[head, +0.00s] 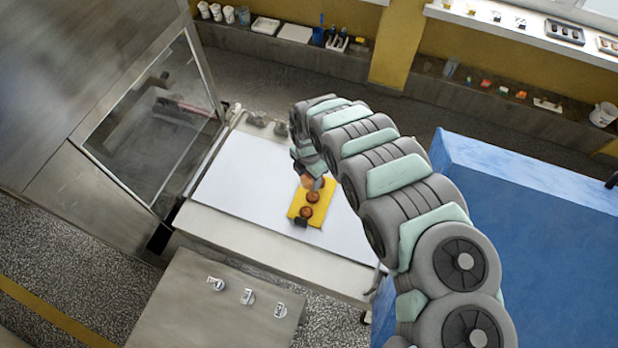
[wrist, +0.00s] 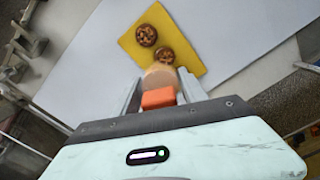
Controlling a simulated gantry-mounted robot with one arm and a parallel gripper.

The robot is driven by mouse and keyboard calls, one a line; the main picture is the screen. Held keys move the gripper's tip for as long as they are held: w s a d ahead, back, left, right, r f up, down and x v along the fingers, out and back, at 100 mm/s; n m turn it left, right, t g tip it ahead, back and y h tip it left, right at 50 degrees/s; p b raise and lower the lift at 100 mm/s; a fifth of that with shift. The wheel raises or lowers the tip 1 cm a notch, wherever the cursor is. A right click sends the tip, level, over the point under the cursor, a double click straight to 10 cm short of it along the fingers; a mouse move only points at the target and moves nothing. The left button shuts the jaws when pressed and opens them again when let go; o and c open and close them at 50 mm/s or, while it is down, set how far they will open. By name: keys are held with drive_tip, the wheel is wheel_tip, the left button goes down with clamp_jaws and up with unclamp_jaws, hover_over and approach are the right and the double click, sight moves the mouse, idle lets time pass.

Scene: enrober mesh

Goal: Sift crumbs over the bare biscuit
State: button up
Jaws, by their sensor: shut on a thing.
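A yellow board (wrist: 127,44) lies on the pale work surface. Two round brown biscuits with dark, patchy tops, one farther (wrist: 146,35) and one nearer (wrist: 165,56), rest on it. My gripper (wrist: 159,82) is shut on an orange block (wrist: 158,98). A pale beige round piece (wrist: 160,76) shows just beyond the block, by the nearer biscuit; whether it is a bare biscuit or part of the held thing I cannot tell. In the head view my gripper (head: 316,184) is low over the far end of the board (head: 322,210), partly hiding it.
The white surface (head: 250,185) around the board is largely clear. A steel cabinet with a glass front (head: 155,120) stands at left. Several small labelled pieces, one (head: 248,296) among them, sit on a grey table in front. A large blue block (head: 540,220) is at right.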

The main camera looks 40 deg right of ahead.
drive_tip(key=shift+r, duration=2.95)
